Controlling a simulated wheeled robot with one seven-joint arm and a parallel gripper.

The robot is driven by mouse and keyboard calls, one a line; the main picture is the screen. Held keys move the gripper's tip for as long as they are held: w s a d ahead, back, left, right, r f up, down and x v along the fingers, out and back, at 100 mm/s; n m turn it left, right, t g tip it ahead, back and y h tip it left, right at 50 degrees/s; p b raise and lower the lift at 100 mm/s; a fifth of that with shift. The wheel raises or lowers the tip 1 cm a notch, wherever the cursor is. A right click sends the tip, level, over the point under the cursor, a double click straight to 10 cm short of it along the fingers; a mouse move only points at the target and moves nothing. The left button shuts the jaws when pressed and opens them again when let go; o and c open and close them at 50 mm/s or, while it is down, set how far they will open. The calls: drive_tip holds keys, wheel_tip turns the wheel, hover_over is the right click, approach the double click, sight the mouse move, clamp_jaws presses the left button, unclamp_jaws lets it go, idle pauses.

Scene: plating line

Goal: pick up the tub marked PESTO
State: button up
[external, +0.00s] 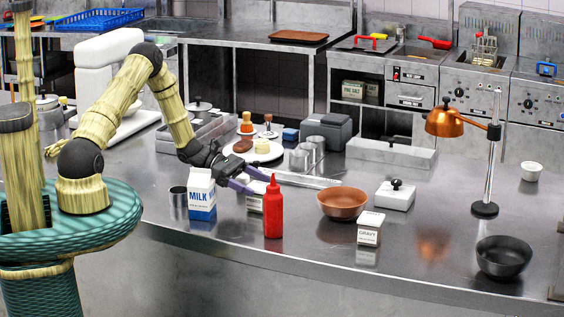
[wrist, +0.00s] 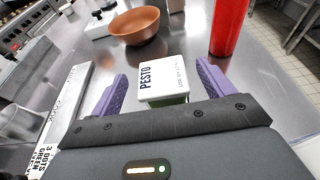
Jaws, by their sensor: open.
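The PESTO tub (wrist: 163,80) has a white lid with black lettering and a green band below it. In the wrist view it sits between the two purple fingers of my gripper (wrist: 160,74), with a gap on each side. In the external view, my gripper (external: 254,183) is low over the counter with its fingers spread. The tub (external: 254,203) shows there partly, just behind the red bottle and under the fingers; its lettering cannot be read from there. My gripper holds nothing.
A red squeeze bottle (external: 273,212) stands close in front of the tub, and a MILK carton (external: 202,197) stands to its left. A brown bowl (external: 342,203) and a GRAVY tub (external: 369,230) are to the right. A labelled rail (wrist: 62,110) lies left in the wrist view.

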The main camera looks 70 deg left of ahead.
sight(258, 186)
drive_tip(key=p+x, duration=0.1)
drive_tip(key=x, duration=0.3)
drive_tip(key=shift+f, duration=0.15)
drive_tip(key=shift+s, duration=0.1)
drive_tip(key=c, duration=1.2)
wheel_tip(258, 186, up, 10)
drive_tip(key=shift+b, duration=1.05)
